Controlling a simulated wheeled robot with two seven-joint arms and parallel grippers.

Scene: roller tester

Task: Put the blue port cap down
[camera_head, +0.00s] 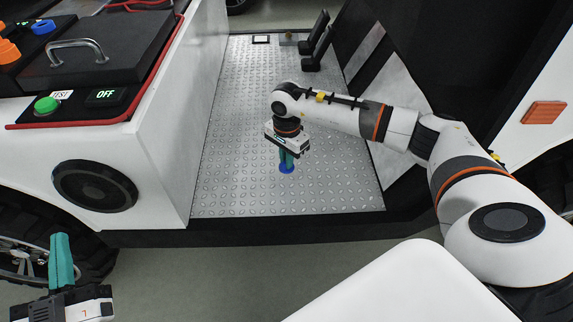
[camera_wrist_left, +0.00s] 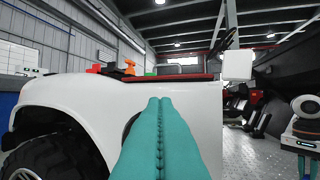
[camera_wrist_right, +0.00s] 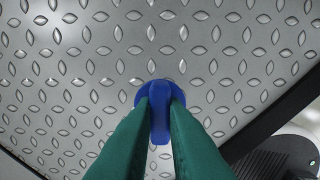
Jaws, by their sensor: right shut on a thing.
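The blue port cap (camera_head: 287,169) is at the fingertips of my right gripper (camera_head: 287,160), low over the grey diamond-plate floor (camera_head: 240,150) of the vehicle. In the right wrist view, the teal fingers are shut on the upright tab of the blue cap (camera_wrist_right: 159,92), and its round base shows around the tips. Whether the base touches the plate I cannot tell. My left gripper (camera_head: 60,262) is at the lower left of the head view, away from the cap; its teal fingers (camera_wrist_left: 160,102) are pressed together and empty in the left wrist view.
A white vehicle body with a black box lid and handle (camera_head: 77,50), a green button (camera_head: 46,104) and an OFF display (camera_head: 104,96) stands at left. Another blue part (camera_head: 43,27) and orange parts sit there. Black pedals (camera_head: 316,45) stand at the back. The plate around the cap is clear.

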